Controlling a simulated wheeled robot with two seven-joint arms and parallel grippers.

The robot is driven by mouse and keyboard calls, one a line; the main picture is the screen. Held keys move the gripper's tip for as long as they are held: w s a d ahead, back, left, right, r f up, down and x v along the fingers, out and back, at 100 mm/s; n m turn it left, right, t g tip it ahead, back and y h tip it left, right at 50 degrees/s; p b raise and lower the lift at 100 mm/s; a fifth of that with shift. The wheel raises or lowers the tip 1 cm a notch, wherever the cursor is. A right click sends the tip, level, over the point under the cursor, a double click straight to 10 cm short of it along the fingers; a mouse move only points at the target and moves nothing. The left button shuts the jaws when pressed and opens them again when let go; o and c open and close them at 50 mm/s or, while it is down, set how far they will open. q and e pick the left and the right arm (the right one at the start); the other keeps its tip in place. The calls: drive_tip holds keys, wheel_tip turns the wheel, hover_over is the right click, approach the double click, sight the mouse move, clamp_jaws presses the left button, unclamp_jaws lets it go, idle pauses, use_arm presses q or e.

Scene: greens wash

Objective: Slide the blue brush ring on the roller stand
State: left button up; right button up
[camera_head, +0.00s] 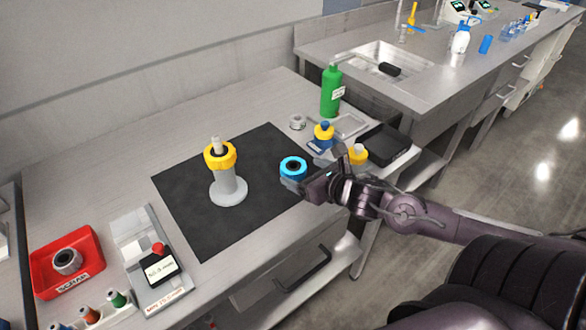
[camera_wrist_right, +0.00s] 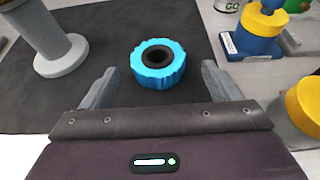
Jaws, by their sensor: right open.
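The blue brush ring (camera_head: 293,168) has a dark centre hole and lies on the black mat (camera_head: 205,228) near its right edge. It also shows in the right wrist view (camera_wrist_right: 146,72). The roller stand (camera_head: 231,185) is a grey post on a round base on the mat, with a yellow ring (camera_head: 213,161) around its upper part. Its base and lower post show at the upper left of the wrist view (camera_wrist_right: 60,60). My right gripper (camera_wrist_right: 158,84) is open, its two fingers on either side of the blue ring, with gaps visible. My left gripper is not in view.
A yellow-and-blue piece (camera_head: 324,136), another yellow-topped piece (camera_head: 357,154) and a black box (camera_head: 385,144) stand right of the mat. A green bottle (camera_head: 331,92) stands behind. A red scrap tray (camera_head: 67,262) and a scale (camera_head: 146,262) sit left. The mat between ring and stand is clear.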

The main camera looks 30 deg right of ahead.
sight(291, 165)
drive_tip(key=shift+w+a, duration=0.1)
drive_tip(key=shift+w, duration=0.8)
drive_tip(key=shift+x, duration=0.85)
drive_tip(key=shift+w+a+f, duration=0.1)
drive_tip(key=shift+w+f, duration=0.05)
drive_tip(key=shift+w, duration=0.4)
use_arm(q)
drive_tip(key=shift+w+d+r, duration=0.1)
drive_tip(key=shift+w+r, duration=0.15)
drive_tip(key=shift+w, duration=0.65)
use_arm(e)
drive_tip(key=shift+w, duration=0.1)
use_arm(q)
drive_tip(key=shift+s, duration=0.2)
use_arm(e)
drive_tip(key=shift+c, duration=0.4)
drive_tip(key=c, duration=1)
